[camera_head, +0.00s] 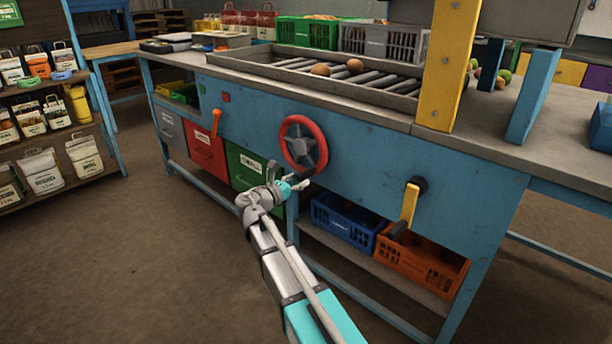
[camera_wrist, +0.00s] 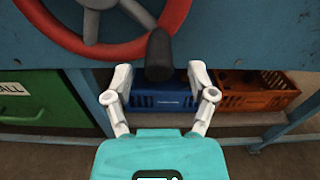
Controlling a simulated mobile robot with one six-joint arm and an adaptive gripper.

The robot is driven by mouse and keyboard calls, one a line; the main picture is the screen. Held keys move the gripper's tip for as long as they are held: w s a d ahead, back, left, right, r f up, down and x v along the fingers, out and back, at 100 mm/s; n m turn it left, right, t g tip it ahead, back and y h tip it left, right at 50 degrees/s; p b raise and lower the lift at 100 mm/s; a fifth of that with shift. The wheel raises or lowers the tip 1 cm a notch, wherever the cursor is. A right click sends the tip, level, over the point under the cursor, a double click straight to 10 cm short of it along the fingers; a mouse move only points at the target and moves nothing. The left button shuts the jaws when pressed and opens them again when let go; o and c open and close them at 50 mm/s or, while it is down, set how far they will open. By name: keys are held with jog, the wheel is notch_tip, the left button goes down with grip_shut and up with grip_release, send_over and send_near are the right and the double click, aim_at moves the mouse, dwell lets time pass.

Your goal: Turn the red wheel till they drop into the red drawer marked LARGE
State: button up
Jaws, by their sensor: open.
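The red wheel (camera_head: 304,147) with a grey hub is mounted on the blue bench front; its lower rim fills the top of the wrist view (camera_wrist: 75,40). A black knob (camera_wrist: 158,52) hangs at the wheel's lower edge. My gripper (camera_head: 299,184) is open just below the wheel. In the wrist view the fingertips (camera_wrist: 160,76) stand either side of the knob's lower end, with gaps on both sides. The red drawer (camera_head: 206,154) is at the left, shut, its white label too small to read. Two brown potatoes (camera_head: 320,69) (camera_head: 355,65) lie on the rollers.
A green drawer (camera_wrist: 35,98) ending in "ALL" and a grey drawer (camera_head: 168,125) flank the red one. An orange lever (camera_head: 215,123) and a yellow crank (camera_head: 410,203) protrude. Blue (camera_head: 345,222) and orange (camera_head: 420,265) crates sit below. Floor at left is clear.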

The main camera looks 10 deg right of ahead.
aim_at(315, 170)
jog(key=shift+x, duration=2.3)
